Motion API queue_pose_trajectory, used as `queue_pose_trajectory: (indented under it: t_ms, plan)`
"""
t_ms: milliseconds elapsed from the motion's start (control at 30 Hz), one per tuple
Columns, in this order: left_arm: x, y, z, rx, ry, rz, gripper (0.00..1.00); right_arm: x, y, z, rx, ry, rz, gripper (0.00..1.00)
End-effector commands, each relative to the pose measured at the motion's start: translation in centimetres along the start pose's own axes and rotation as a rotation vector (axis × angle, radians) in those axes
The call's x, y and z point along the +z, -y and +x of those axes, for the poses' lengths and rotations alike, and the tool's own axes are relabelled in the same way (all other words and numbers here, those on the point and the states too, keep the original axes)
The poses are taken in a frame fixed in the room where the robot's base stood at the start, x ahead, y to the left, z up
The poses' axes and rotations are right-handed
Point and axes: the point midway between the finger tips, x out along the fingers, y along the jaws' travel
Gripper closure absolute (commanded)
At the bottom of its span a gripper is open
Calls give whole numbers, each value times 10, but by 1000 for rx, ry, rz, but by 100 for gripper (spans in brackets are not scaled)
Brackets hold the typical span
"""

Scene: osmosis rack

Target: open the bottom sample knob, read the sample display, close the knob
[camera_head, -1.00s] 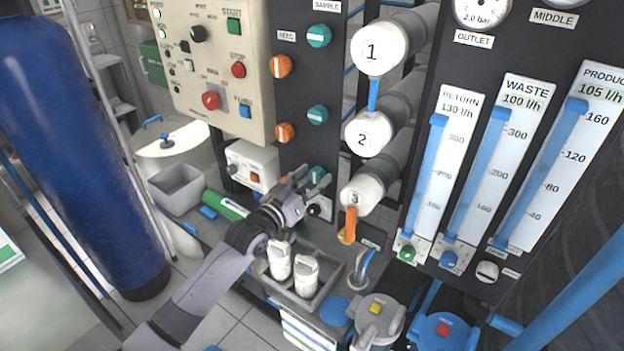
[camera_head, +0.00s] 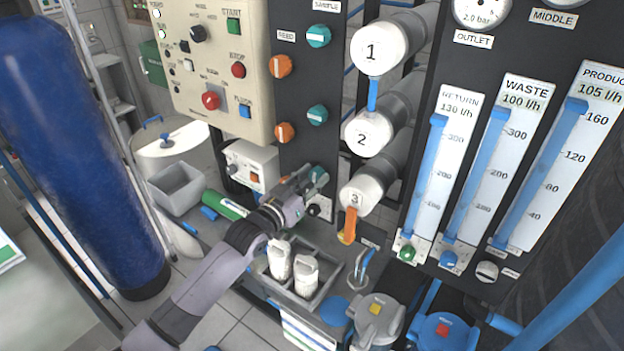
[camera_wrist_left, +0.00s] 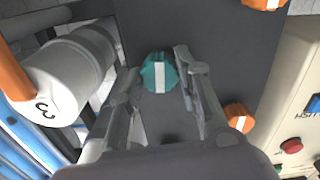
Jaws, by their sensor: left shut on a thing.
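The bottom sample knob (camera_head: 319,175) is teal and sits low on the dark panel, left of the white tube end marked 3 (camera_head: 362,193). My left gripper (camera_head: 309,183) reaches it from the lower left and partly hides it in the head view. In the left wrist view, the teal knob (camera_wrist_left: 159,73) with its white stripe lies between the two fingers of my left gripper (camera_wrist_left: 160,80), which is shut on it. The stripe runs nearly upright in that view. My right gripper is not in view. I cannot make out a sample reading.
Two more teal knobs (camera_head: 318,114) and orange feed knobs (camera_head: 284,133) are above. A small white box (camera_head: 251,166) with an orange switch stands left of the gripper. Below is a grey tray (camera_head: 322,292) holding white bottles (camera_head: 305,275). Flow meters (camera_head: 505,165) are at right.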

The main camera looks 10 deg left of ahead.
Motion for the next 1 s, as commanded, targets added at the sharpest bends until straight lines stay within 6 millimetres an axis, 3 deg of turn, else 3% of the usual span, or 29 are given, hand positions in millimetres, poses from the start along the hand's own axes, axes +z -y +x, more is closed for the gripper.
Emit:
queue_pose_trajectory:
  t_ms: [1000]
  plan:
    - [-1, 0, 0, 0, -1, 917, 97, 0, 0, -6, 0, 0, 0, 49]
